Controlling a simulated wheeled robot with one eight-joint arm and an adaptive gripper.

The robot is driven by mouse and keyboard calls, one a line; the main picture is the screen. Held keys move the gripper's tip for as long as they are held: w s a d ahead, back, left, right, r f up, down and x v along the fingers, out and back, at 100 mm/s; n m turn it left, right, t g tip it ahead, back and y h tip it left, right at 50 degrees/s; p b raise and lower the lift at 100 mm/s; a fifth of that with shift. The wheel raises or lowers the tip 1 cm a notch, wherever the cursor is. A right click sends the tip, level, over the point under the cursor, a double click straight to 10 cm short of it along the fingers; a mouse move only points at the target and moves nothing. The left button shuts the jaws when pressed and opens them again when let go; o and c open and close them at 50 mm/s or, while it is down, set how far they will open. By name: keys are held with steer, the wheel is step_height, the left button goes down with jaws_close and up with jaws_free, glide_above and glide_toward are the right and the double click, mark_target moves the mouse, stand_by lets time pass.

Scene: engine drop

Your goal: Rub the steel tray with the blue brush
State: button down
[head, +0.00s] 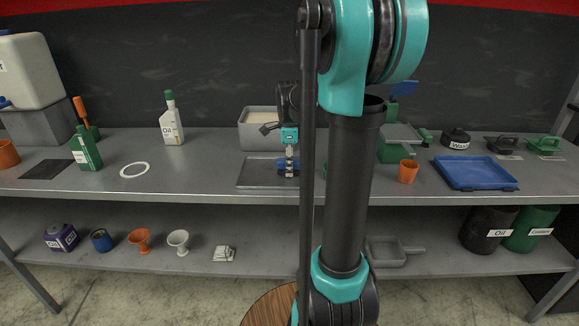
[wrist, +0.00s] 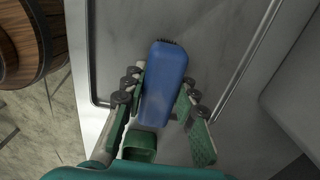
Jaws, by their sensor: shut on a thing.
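The steel tray (head: 258,174) lies on the upper shelf, left of my arm in the head view; it fills much of the wrist view (wrist: 206,50). My gripper (head: 288,168) is over the tray. In the wrist view, my gripper (wrist: 160,97) is shut on the blue brush (wrist: 167,78), with a finger on each side of its body. The dark bristles show at the brush's far end, over the tray. I cannot tell whether they touch it. My arm hides part of the tray's right side in the head view.
A grey bin (head: 256,130) stands just behind the tray. A white ring (head: 135,170) and an oil bottle (head: 171,122) are to the left. An orange cup (head: 408,171) and a blue tray (head: 476,174) are to the right.

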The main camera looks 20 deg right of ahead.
mark_target(275, 173)
steer(key=shift+a+f, duration=0.1)
steer(key=shift+w+a+f, duration=0.1)
steer(key=shift+w+a, duration=0.15)
steer(key=shift+a, duration=0.5)
steer(key=shift+w+a+r, duration=0.1)
steer(key=shift+w+a, duration=0.1)
steer(key=shift+a, duration=0.5)
steer(key=shift+w+a+f, duration=0.1)
steer(key=shift+w+a, duration=0.15)
steer(key=shift+a, duration=0.5)
steer(key=shift+r, duration=0.5)
steer(key=shift+w+a, duration=0.25)
steer(key=shift+a, duration=0.55)
steer(key=shift+w+a, duration=0.3)
steer(key=shift+a, duration=0.5)
steer(key=shift+w+a, duration=0.25)
steer(key=shift+a, duration=0.55)
steer(key=shift+f, duration=0.4)
steer(key=shift+d, duration=0.1)
steer(key=shift+s+d+r, duration=0.1)
steer(key=shift+s+d, duration=0.15)
steer(key=shift+d, duration=0.45)
steer(key=shift+s+d+f, duration=0.1)
steer(key=shift+s+d, duration=0.15)
steer(key=shift+d, duration=0.55)
steer(key=shift+s+d+f, duration=0.1)
steer(key=shift+s+d, duration=0.15)
steer(key=shift+d, duration=0.5)
